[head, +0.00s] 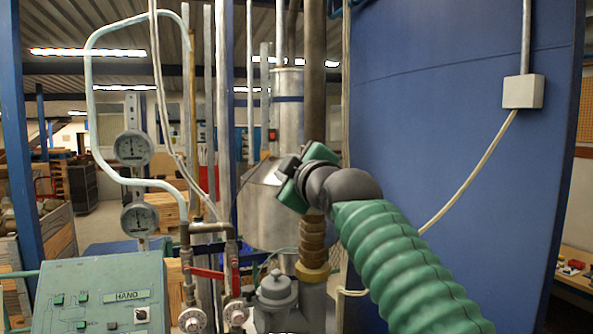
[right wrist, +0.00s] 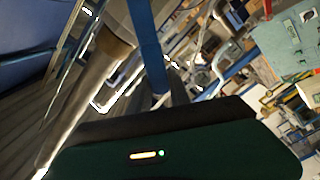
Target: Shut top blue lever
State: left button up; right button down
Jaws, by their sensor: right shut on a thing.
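My right gripper (head: 285,175) is in the middle of the head view, in front of the brown vertical pipe (head: 313,95) and the silver tank (head: 262,215). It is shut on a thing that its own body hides. In the right wrist view, the gripper's dark green body (right wrist: 215,155) fills the bottom and its fingertips do not show. A blue bar (right wrist: 150,50) runs down toward its edge there. I cannot tell whether this bar is the top blue lever or a post behind. No blue lever is clear in the head view. My left gripper is not in view.
A red lever (head: 206,273) sits on pipework at lower left, above round valves (head: 192,320). Two gauges (head: 133,148) stand at left behind a green control panel (head: 95,290). A large blue panel (head: 455,130) bounds the right side. Several upright pipes crowd the middle.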

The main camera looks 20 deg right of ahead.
notch_tip(320, 180, down, 7)
jog(key=a+n+b, duration=0.2)
jog(key=n+b, duration=0.2)
jog(key=n, duration=0.3)
jog(key=shift+b, duration=0.3)
jog(key=c, duration=1.3)
grip_release()
jog(key=shift+w, duration=0.15)
jog(key=shift+o, duration=0.5)
jog(key=shift+w, duration=0.3)
jog(key=s+b, duration=0.6)
jog(key=s, duration=1)
jog(key=shift+s+d+b, duration=0.35)
jog(key=shift+s+b, duration=0.05)
